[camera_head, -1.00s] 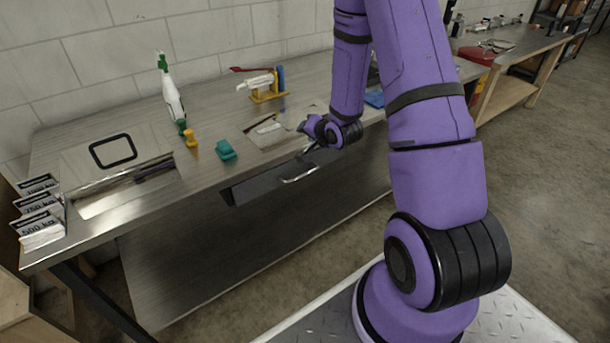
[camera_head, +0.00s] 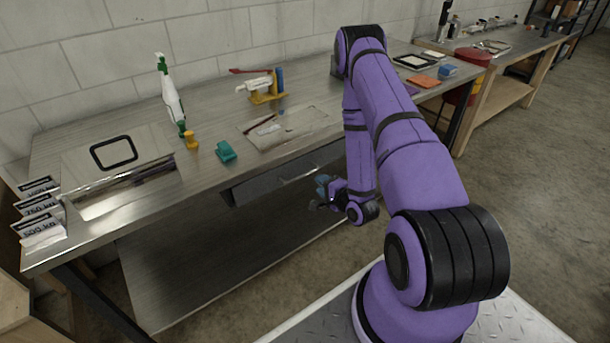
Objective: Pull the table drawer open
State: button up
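The metal table (camera_head: 210,185) runs along the wall. Its dark grey drawer (camera_head: 262,186) sits under the front edge of the top, and its front looks flush or nearly so. The bar handle (camera_head: 300,179) is a thin bright strip on the drawer front. My gripper (camera_head: 318,197) is below and to the right of the handle, in front of the table. It looks apart from the handle, though the depth is hard to judge. The fingers are small, dark and partly hidden by my wrist, so their opening does not show. My arm covers the drawer's right end.
On the tabletop stand a spray bottle (camera_head: 171,92), a yellow stand (camera_head: 268,92), a teal block (camera_head: 226,151) and label cards (camera_head: 40,215). A lower shelf (camera_head: 215,255) lies under the drawer. Floor to the right is clear; a red bin (camera_head: 472,60) stands between the tables.

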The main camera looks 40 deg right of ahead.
aim_at(305, 174)
jog(key=x, duration=1)
jog(key=shift+r, duration=0.1)
grip_shut()
